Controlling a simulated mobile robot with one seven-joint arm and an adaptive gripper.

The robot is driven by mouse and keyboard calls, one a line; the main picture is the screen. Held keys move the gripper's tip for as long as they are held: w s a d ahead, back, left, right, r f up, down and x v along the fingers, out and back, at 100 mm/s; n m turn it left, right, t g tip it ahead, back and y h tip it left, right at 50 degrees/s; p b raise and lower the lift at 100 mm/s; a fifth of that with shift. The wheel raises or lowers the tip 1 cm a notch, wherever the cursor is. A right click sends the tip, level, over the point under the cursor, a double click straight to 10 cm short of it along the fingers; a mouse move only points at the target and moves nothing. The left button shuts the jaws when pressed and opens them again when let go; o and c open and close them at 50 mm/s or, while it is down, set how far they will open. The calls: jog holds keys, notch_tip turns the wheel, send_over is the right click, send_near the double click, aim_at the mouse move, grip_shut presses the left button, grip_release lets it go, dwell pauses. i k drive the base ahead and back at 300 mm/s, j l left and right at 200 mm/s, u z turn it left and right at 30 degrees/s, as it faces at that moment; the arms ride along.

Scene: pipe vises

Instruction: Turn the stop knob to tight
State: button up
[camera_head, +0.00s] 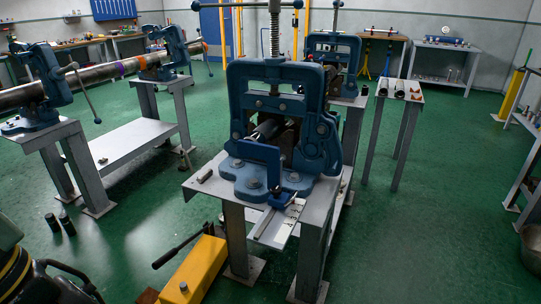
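A large blue pipe vise (283,115) stands upright on a grey metal stand (215,176) in the middle of the head view. A blue stop bracket (257,160) is at the vise's front, before the pipe's end (265,130). A small dark part (276,192) below the bracket looks like the stop knob; it is too small to tell its setting. A flat metal bar or scale (291,218) sticks out over the stand's front edge.
A yellow unit with a black lever (196,272) is on the floor before the stand. Another vise (38,85) holds a long pipe at left. Two dark cylinders (60,224) stand on the floor. Green floor is open at right. Dark equipment (20,275) fills the lower left corner.

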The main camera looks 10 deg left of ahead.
aim_at(276, 191)
jog(key=i+j+z, duration=0.1)
jog(key=z, duration=0.25)
jog(key=i+j+z, duration=0.1)
jog(key=z, duration=0.25)
jog(key=i+j+z, duration=0.1)
jog(key=z, duration=0.25)
